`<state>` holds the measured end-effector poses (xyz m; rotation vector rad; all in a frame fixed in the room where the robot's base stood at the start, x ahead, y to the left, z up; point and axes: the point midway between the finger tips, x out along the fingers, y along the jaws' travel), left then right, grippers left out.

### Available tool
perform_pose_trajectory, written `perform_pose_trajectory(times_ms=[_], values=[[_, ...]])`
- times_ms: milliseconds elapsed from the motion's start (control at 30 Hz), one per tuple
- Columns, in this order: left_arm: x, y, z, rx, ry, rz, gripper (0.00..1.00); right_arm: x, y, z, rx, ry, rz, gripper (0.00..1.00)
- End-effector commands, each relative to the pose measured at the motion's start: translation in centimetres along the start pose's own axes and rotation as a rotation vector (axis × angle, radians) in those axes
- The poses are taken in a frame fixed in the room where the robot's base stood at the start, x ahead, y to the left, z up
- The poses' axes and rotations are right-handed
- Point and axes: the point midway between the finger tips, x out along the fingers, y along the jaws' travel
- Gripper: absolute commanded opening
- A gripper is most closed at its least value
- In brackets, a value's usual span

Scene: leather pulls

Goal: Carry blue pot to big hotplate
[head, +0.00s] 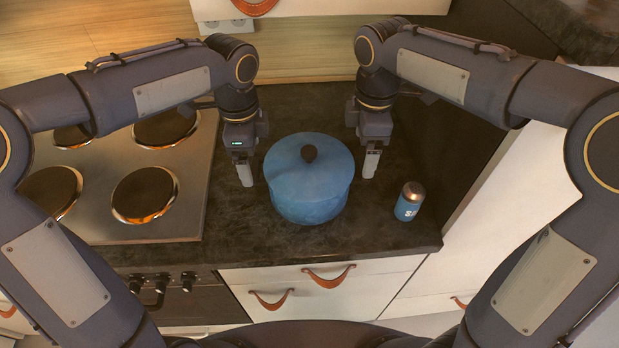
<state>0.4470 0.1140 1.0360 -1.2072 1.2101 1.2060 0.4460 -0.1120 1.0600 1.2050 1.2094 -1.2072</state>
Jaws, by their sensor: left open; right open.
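The blue pot (308,192) stands upright on the dark countertop, with its blue lid and dark knob on. My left gripper (245,176) is open just left of the pot, pointing down. My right gripper (370,167) is open just right of the pot, pointing down. Neither is clearly touching the pot, and its handles cannot be made out. The steel cooktop (190,197) lies to the left with several round hotplates. A front right hotplate (145,194) and a back right hotplate (165,128) show bare. My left arm covers part of the cooktop.
A small blue salt shaker (408,203) with a metal top stands right of the pot. White drawers with leather pulls (329,277) and oven knobs (160,285) are below the counter edge. The counter (235,215) between pot and cooktop is clear.

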Motion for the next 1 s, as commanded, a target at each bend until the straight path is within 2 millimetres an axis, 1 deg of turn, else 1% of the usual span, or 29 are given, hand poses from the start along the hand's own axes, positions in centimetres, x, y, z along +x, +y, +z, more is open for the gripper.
perform_pose_trajectory(times_ms=[167, 267, 500, 600, 767, 1000], values=[[0.8, 0.1, 0.0, -0.002, -0.001, 0.003, 0.89, 0.7, 0.0, 0.1, 0.003, 0.000, -0.001, 0.89], [2.0, 0.1, 0.1, -0.003, -0.001, 0.004, 0.89, 2.0, 0.0, 0.1, 0.003, -0.001, -0.003, 0.89], [5.7, 0.1, 0.0, -0.002, -0.001, 0.004, 0.89, 5.7, -0.1, 0.1, 0.004, -0.001, -0.002, 0.89], [6.8, 0.1, 0.0, -0.004, 0.000, 0.004, 0.89, 6.8, 0.0, 0.1, 0.004, 0.000, -0.001, 0.89], [7.7, 0.0, 0.1, -0.003, 0.000, 0.001, 0.89, 7.7, 0.0, 0.0, 0.004, 0.001, 0.002, 0.89], [7.8, 0.0, 0.0, -0.003, 0.000, 0.000, 0.89, 7.8, 0.0, 0.1, 0.004, 0.002, 0.002, 0.89]])
